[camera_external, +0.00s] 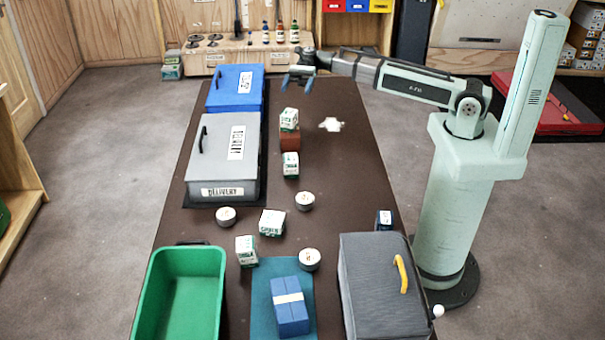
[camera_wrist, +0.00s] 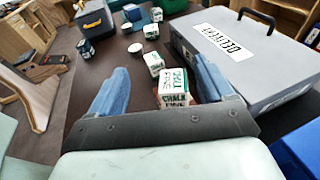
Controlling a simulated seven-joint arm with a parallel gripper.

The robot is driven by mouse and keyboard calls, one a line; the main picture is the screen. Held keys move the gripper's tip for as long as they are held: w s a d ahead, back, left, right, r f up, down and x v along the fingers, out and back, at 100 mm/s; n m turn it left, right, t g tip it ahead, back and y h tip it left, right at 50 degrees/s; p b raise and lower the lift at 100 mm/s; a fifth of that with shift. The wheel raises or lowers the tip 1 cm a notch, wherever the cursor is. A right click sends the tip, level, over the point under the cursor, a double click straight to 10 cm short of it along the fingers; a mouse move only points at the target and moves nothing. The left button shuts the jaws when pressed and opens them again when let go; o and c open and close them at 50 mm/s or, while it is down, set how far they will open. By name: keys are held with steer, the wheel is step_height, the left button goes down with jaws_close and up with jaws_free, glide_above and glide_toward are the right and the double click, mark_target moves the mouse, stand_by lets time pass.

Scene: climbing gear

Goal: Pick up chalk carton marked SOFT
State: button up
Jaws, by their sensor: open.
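Several white chalk cartons with green print stand on the brown table. One (camera_external: 289,119) sits on a red-brown block (camera_external: 290,138); another (camera_external: 291,165) stands just in front. Two more, a middle carton (camera_external: 272,222) and a nearer one (camera_external: 246,250), stand nearer the camera. I cannot tell which is marked SOFT. In the wrist view, a carton reading CHALK (camera_wrist: 173,88) shows between my fingers, with another carton (camera_wrist: 154,63) beyond. My gripper (camera_external: 296,84) is open and empty, above the table's far part, beyond the stacked carton.
A grey DELIVERY case (camera_external: 222,150) and a blue case (camera_external: 234,88) line the left side. Round tins (camera_external: 305,201), a small dark box (camera_external: 384,218), a green bin (camera_external: 180,295), a blue bundle (camera_external: 289,305) and a grey bag (camera_external: 375,285) lie nearer. A white patch (camera_external: 331,124) lies right.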

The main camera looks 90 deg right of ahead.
steer(key=w+a+r+n+g+h, duration=0.1)
steer(key=w+a+n+g+h, duration=0.1)
steer(key=a+h, duration=0.75)
steer(key=w+a+r+n+g+h, duration=0.1)
steer(key=a+n+g+h, duration=0.2)
steer(key=a, duration=1.1)
steer(key=m+h, duration=0.1)
glide_toward(291, 158)
steer(key=f, duration=0.2)
steer(key=a+f, duration=0.1)
steer(key=f, duration=0.5)
steer(key=shift+s+a+f, duration=0.1)
steer(key=shift+a, duration=0.1)
steer(key=shift+f, duration=2.65)
steer(key=c, duration=1.1)
